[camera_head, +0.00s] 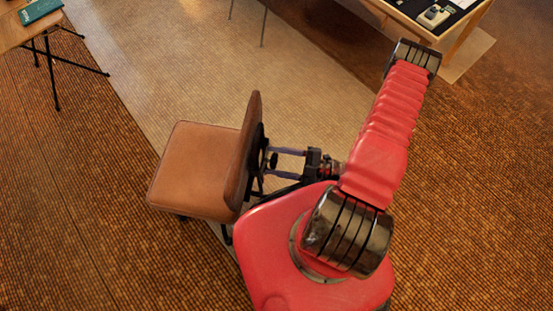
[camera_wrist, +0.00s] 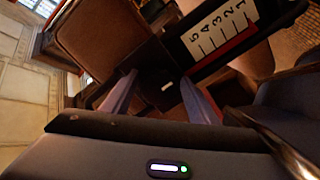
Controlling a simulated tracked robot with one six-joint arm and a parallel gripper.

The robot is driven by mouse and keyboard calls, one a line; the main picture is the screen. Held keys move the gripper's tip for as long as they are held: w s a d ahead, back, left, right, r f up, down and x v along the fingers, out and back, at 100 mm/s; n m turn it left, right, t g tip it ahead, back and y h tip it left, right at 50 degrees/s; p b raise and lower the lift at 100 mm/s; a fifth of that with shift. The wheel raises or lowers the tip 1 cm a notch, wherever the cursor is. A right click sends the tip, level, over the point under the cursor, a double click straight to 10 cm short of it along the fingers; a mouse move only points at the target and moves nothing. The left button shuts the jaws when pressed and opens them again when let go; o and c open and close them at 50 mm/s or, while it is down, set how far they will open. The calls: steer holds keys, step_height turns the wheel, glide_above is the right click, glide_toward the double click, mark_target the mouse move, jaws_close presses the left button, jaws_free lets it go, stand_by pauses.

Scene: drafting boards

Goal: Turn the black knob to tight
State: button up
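The black knob (camera_head: 273,160) sits on the rear of a brown chair's backrest (camera_head: 247,150). In the wrist view a dark part with a small white mark, apparently the knob (camera_wrist: 165,86), shows between my fingers. My gripper (camera_head: 270,161) points left at the backrest, with one purple-grey finger on each side of the knob. In the wrist view my gripper (camera_wrist: 156,84) has its fingers spread, and the gap looks wider than the knob. I cannot tell whether either finger touches it. The knob's outline is too dark to read clearly.
A black plate with a white scale numbered 1 to 5 (camera_wrist: 220,32) and a red strip lies beside the knob. The brown seat (camera_head: 193,168) is beyond the backrest. Floor between is clear.

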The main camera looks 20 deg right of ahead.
steer(key=shift+o, duration=0.4)
steer(key=shift+r, duration=0.1)
steer(key=shift+s+d, duration=0.15)
steer(key=shift+d, duration=0.05)
steer(key=v, duration=1.3)
steer(key=shift+d, duration=0.1)
stand_by(0.6)
